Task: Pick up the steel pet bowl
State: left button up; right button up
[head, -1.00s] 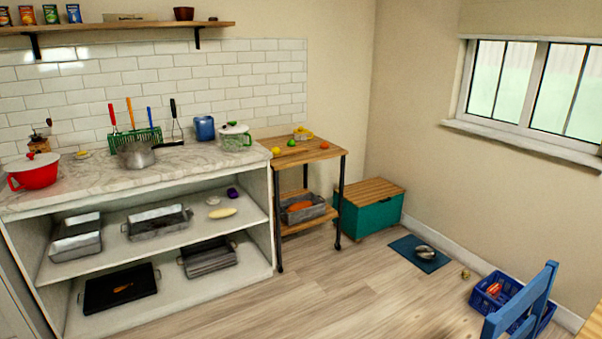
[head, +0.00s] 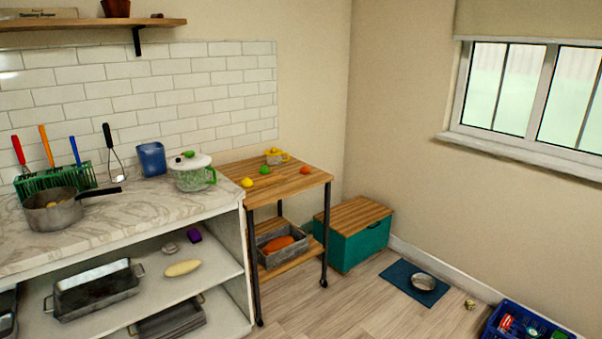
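The steel pet bowl (head: 423,282) is a small round silver bowl. It sits on a dark blue mat (head: 396,276) on the wooden floor, near the right wall, to the right of the teal chest. Its inside looks light, and I cannot tell whether it holds anything. Neither of my grippers shows in the head view.
A teal chest with a wooden lid (head: 352,211) stands left of the mat. A wheeled wooden cart (head: 225,171) stands beside the marble counter (head: 140,226). A blue crate (head: 492,333) is at the lower right. The floor (head: 350,312) before the mat is clear.

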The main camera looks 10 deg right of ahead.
aim_at(423, 283)
jog(key=i+l+z, duration=0.25)
jog(key=i+z, duration=0.15)
jog(key=i+l+z, duration=0.1)
jog(key=i+z, duration=0.3)
jog(key=i, duration=0.15)
jog(key=i+j+z, duration=0.1)
jog(key=i+z, duration=0.25)
jog(key=i, duration=0.15)
jog(key=i+j+z, duration=0.2)
jog(key=i+z, duration=0.2)
jog(key=i, duration=0.1)
